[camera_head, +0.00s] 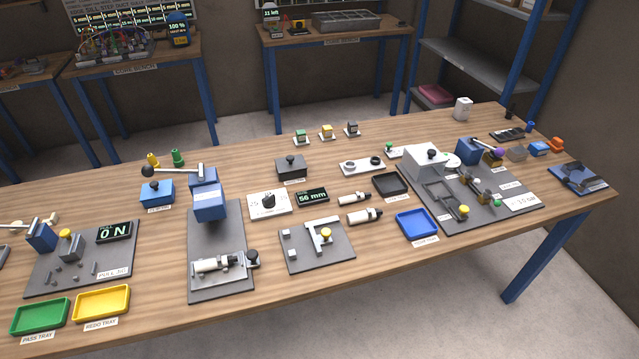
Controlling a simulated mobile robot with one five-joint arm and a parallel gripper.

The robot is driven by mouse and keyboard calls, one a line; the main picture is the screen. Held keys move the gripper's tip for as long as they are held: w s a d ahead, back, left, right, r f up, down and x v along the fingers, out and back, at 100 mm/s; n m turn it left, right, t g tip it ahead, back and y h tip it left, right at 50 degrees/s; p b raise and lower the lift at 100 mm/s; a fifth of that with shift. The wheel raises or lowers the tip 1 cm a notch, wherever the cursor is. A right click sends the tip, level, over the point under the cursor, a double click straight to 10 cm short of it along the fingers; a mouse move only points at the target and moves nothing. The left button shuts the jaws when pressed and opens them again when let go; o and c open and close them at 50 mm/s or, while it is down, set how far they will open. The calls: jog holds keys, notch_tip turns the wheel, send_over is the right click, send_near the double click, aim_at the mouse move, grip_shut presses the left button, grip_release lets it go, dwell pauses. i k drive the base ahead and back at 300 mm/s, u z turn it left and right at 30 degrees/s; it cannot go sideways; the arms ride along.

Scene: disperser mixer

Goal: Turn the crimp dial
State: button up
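My gripper and arm do not show in this view.
A blue press (209,199) with a lever stands left of the knob. A dark box with a knob (291,166) is behind it, and a grey fixture plate (316,256) is in front. Syringe-like parts (364,216) lie to the right. Bare wood shows between them.

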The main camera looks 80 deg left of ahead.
aim_at(269, 202)
jog(key=u, duration=0.05)
jog(key=i, duration=0.55)
jog(key=u, duration=1.05)
jog(key=k, duration=0.2)
jog(key=u, duration=3.7)
jog(key=k, duration=0.6)
jog(key=z, duration=0.25)
jog(key=i, duration=1.55)
jog(key=u, duration=0.2)
